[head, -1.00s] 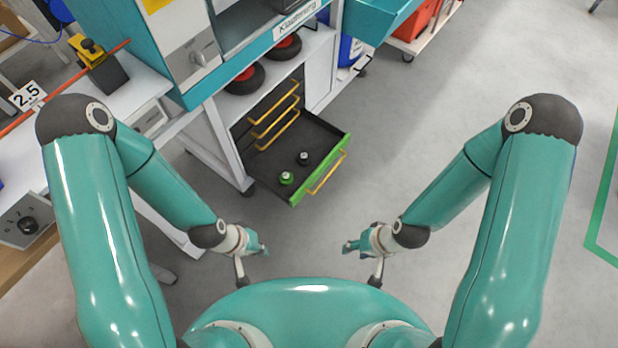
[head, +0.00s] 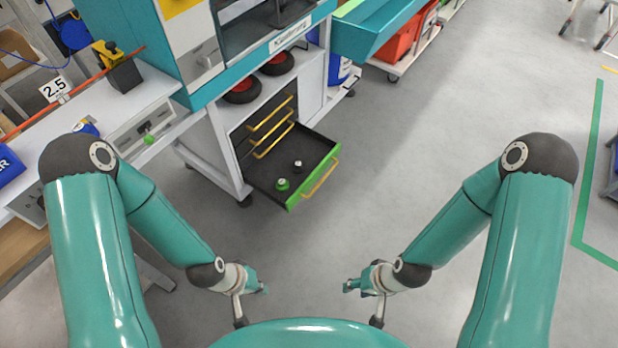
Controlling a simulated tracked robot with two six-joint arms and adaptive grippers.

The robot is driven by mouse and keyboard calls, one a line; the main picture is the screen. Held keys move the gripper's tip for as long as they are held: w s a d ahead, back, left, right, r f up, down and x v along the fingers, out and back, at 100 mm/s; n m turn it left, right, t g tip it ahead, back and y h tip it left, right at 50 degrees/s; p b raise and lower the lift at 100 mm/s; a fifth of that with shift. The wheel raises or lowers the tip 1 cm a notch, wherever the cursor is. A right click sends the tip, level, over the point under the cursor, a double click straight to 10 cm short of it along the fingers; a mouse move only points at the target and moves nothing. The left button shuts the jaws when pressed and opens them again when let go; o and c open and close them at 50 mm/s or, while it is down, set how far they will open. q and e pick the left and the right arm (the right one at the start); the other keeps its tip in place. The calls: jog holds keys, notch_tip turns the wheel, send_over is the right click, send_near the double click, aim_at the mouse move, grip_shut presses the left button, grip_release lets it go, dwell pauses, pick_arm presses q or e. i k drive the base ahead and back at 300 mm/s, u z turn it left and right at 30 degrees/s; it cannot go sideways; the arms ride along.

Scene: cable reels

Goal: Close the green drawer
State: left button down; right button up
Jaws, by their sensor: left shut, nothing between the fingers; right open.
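The green drawer (head: 314,180) is pulled out low in the white and teal cabinet. It has a green front and a yellow bar handle (head: 321,178). Inside stand a green-topped item (head: 282,184) and a dark item (head: 298,166). My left gripper (head: 262,288) is shut and empty, below the drawer in the picture and apart from it. My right gripper (head: 349,287) is open and empty, below and right of the drawer, also apart from it.
Closed drawers with yellow handles (head: 268,122) sit above the open one. Two black-and-red reels (head: 243,88) lie on the shelf. A workbench (head: 147,95) stands at left. The grey floor (head: 420,150) right of the drawer is clear.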

aim_at(303, 144)
jog(key=z, duration=0.1)
jog(key=i, duration=0.9)
jog(key=u, duration=0.2)
jog(key=k, duration=0.85)
jog(key=z, duration=0.2)
jog(key=i, duration=0.85)
jog(key=u, duration=0.3)
jog(key=k, duration=0.45)
jog(key=u, duration=0.4)
